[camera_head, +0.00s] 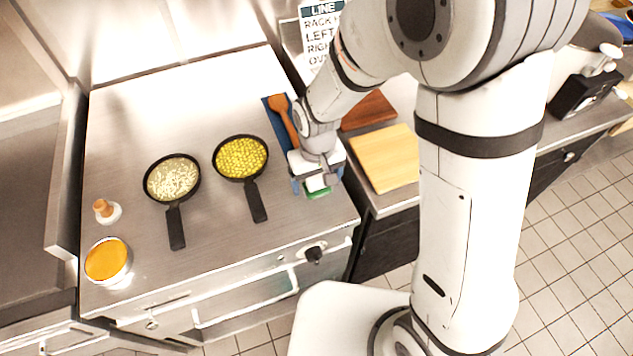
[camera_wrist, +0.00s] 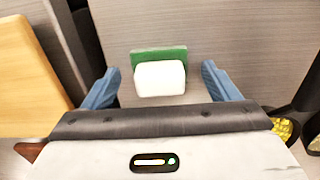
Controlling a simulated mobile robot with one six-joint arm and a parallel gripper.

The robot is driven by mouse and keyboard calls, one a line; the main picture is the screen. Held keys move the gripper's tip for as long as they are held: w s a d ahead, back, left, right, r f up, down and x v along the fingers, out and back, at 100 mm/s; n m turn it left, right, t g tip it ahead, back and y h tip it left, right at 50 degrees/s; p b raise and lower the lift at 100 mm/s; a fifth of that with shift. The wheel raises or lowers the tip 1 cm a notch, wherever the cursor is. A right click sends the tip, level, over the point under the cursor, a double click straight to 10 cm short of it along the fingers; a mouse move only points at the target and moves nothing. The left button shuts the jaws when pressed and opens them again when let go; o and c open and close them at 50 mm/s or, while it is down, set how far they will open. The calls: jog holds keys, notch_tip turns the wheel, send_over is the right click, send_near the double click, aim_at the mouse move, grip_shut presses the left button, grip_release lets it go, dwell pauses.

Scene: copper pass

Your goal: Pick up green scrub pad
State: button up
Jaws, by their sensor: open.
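The green scrub pad (camera_wrist: 158,55) lies on the steel counter in the wrist view, with a white block (camera_wrist: 160,78) in front of it or on it, hiding part of it. In the head view the green pad (camera_head: 317,194) shows just below my gripper, with the white block (camera_head: 317,183) beside it. My gripper (camera_wrist: 160,84) is open, with one blue finger on each side of the pad and block. The fingers look apart from both. How high the fingertips are above the counter I cannot tell.
Two small pans, one with yellow pieces (camera_head: 241,157) and one with pale pieces (camera_head: 172,178), stand left of my gripper. A wooden spoon (camera_head: 283,114) lies on a blue cloth behind it. A yellow board (camera_head: 384,158) is at right, across a gap. The counter's front edge is close.

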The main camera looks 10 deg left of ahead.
aim_at(317, 179)
jog(key=shift+c, duration=0.5)
jog(key=c, duration=1)
notch_tip(317, 179, up, 10)
jog(key=shift+r+b, duration=0.1)
jog(key=shift+b, duration=0.45)
jog(key=o, duration=0.5)
jog(key=c, duration=0.4)
